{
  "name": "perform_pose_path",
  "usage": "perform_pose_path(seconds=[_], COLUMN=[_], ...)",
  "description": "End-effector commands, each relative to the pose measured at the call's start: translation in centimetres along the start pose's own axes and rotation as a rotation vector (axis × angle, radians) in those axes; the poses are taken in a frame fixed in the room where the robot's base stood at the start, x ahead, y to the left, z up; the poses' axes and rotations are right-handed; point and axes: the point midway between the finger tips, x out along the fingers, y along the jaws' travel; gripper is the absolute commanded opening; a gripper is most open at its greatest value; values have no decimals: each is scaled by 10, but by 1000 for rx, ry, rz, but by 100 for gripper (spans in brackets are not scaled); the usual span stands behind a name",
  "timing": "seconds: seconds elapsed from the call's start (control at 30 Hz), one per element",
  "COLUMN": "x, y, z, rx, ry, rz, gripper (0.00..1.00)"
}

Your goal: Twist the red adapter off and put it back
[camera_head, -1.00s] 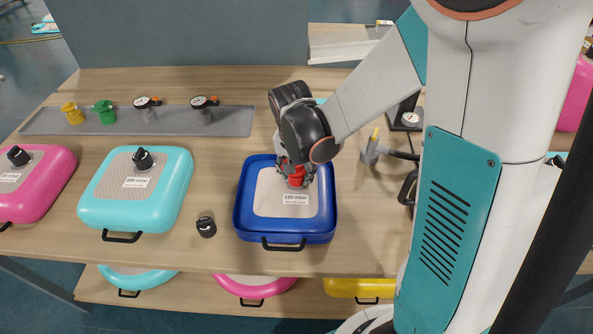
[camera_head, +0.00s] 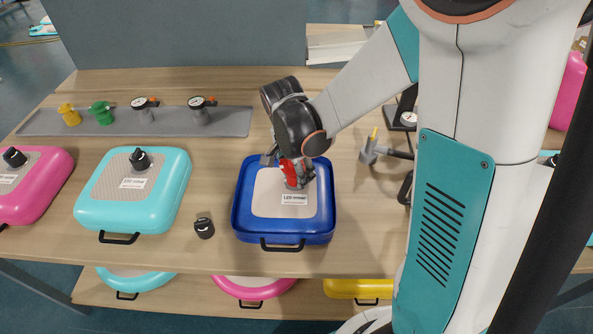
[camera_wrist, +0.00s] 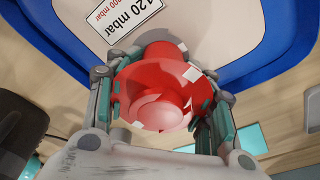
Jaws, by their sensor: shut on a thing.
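The red adapter (camera_wrist: 160,90) is between the two fingers of my gripper (camera_wrist: 165,108) in the wrist view, with a finger pressed to each side. In the head view the red adapter (camera_head: 289,172) shows at the blue inflatable track (camera_head: 283,239), over its beige centre panel. My gripper (camera_head: 292,173) is shut on it from above. The adapter's lower end sits over the panel; whether it is seated in the valve or loose is hidden. A label reading 120 mbar (camera_wrist: 125,15) lies beside it.
A black cap (camera_head: 204,228) stands on the table left of the blue track. A turquoise track (camera_head: 118,212) and a pink one are further left. A grey tray (camera_head: 170,124) at the back holds yellow and green adapters and gauges. A grey pump tool (camera_head: 370,150) stands to the right.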

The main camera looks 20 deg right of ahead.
Motion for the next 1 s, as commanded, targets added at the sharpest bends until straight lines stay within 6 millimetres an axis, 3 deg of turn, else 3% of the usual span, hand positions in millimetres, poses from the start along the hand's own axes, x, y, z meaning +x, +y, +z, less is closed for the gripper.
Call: perform_pose_path(seconds=[0.23,0.57,1.0], x=[0,0,-2], y=[0,2,2], z=[0,0,0], rx=[22,302,315], ry=[-1,0,0], rz=[4,47,48], gripper=[23,23,23])
